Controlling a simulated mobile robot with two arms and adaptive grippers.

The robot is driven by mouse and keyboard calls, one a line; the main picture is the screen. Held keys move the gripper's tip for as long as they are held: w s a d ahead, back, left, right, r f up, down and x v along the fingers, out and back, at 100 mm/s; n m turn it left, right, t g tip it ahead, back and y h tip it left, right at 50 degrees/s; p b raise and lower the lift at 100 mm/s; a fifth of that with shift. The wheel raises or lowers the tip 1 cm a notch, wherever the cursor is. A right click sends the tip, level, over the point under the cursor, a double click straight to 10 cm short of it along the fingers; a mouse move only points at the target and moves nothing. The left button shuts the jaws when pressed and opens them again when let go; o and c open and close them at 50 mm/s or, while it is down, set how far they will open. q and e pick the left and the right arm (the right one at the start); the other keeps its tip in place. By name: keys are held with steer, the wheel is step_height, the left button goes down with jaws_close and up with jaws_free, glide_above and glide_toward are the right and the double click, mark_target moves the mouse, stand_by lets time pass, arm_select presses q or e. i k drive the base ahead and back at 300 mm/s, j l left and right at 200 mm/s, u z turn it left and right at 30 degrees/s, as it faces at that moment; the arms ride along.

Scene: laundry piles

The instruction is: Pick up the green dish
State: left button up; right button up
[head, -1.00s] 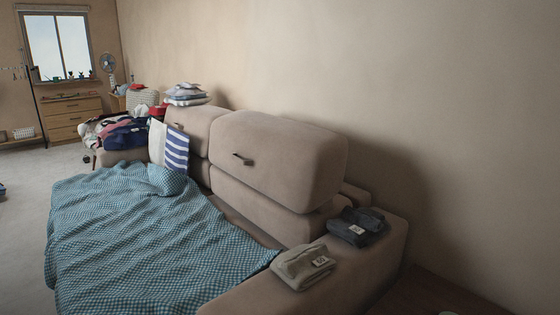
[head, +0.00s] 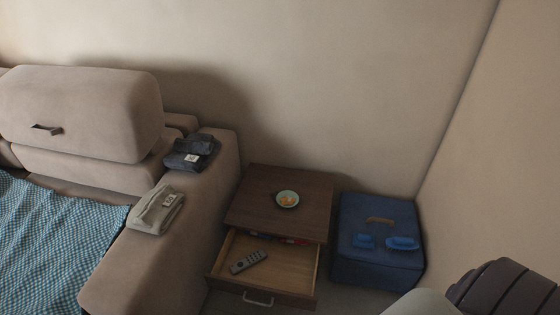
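A small round dish (head: 279,201) with a pale green rim sits on top of the dark wooden side table (head: 252,215) in the head view. Something orange and yellow lies in it. A dark ribbed part and a pale rounded part of what may be my own body show at the lower right corner. Neither gripper's fingers are in view, and nothing touches the dish.
The side table's drawer (head: 228,277) is pulled open, with a remote (head: 248,262) inside. A blue box (head: 352,268) stands to its right in the corner. The sofa arm (head: 197,221) at left carries folded grey (head: 155,210) and dark (head: 190,152) clothes.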

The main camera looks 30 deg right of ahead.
mark_target(286, 198)
steer(key=k+l+z, duration=0.1)
steer(key=z, duration=0.85)
steer(key=l, duration=0.1)
